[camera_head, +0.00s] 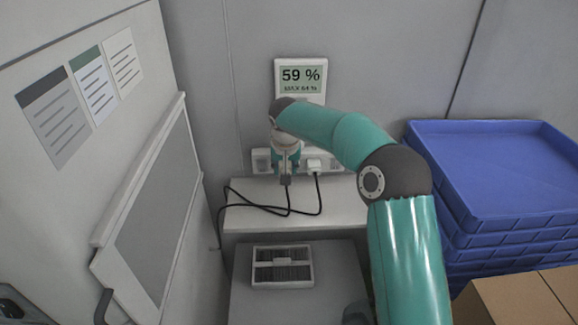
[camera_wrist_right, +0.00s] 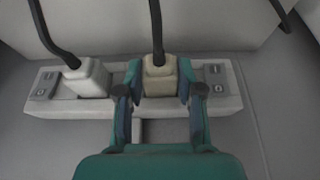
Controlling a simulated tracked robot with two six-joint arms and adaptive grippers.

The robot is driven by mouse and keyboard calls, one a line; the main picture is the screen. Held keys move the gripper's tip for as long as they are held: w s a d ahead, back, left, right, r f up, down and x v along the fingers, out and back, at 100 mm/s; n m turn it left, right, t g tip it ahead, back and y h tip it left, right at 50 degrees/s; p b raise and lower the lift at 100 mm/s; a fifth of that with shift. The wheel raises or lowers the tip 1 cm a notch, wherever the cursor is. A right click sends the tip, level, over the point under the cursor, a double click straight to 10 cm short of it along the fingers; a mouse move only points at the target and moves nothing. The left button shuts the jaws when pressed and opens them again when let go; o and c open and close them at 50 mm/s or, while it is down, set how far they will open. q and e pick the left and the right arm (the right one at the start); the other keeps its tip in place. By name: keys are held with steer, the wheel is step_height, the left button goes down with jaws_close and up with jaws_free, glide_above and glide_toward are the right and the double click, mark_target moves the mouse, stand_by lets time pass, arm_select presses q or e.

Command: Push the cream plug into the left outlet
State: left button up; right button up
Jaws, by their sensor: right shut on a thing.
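The cream plug (camera_wrist_right: 160,75) sits between the fingers of my right gripper (camera_wrist_right: 160,92) in the wrist view, with a black cord leaving it. My right gripper is shut on it, and it also shows in the head view (camera_head: 285,170). The plug is in front of the left part of the white outlet strip (camera_head: 262,160) on the wall. The wrist view shows the strip (camera_wrist_right: 232,100) turned around. The left outlet's face is hidden behind the plug, and I cannot tell whether the plug is seated. My left gripper is not in view.
A white plug (camera_head: 313,165) sits beside it in the strip, also in the wrist view (camera_wrist_right: 90,78). A display (camera_head: 300,76) reads 59 %. Black cords (camera_head: 255,206) lie on the ledge (camera_head: 340,205). Blue trays (camera_head: 490,175) and a cardboard box (camera_head: 520,300) stand right.

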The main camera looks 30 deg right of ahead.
steer(key=o, duration=1.2)
steer(key=v, duration=1.2)
